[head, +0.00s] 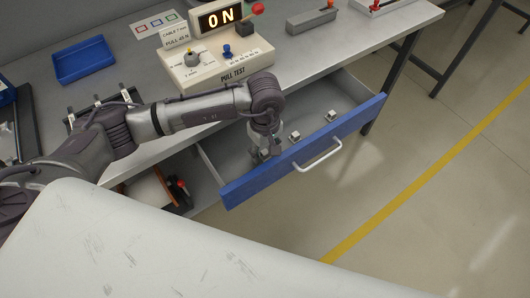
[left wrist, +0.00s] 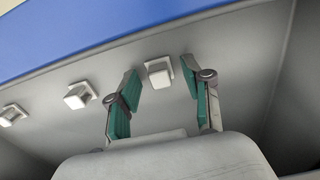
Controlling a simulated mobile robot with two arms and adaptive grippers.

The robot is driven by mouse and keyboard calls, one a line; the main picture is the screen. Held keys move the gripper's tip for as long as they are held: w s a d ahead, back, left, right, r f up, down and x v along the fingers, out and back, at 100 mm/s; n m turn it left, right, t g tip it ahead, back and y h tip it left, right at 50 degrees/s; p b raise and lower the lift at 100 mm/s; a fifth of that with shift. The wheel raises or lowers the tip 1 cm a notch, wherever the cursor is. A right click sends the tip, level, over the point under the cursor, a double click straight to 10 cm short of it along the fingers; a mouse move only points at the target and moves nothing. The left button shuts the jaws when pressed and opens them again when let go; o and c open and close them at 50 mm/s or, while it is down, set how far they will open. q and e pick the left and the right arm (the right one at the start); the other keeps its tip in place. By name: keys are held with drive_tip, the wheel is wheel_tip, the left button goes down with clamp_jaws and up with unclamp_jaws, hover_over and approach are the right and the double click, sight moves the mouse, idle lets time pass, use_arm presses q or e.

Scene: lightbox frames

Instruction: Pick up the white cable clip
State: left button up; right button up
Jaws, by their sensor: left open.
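Several small white cable clips lie in the open blue-fronted drawer (head: 250,183). In the head view, one clip (head: 295,136) is just right of my left gripper (head: 264,155), and another clip (head: 331,115) is farther right. My left gripper points down into the drawer. In the left wrist view, my left gripper (left wrist: 163,82) is open with teal finger pads apart. A white clip (left wrist: 159,72) shows between its fingertips, not clasped. Two more clips, a middle one (left wrist: 79,95) and an end one (left wrist: 12,114), lie left of it. The clip at the gripper is hidden in the head view.
The drawer's blue front panel is close beside the clips. A pull-test box (head: 222,66) with a lit ON sign stands on the bench above. A blue tray (head: 84,62) is at the bench's left. Floor to the right is clear.

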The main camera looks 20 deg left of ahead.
use_arm(q)
drive_tip(key=c, duration=0.9)
drive_tip(key=shift+o, duration=0.2)
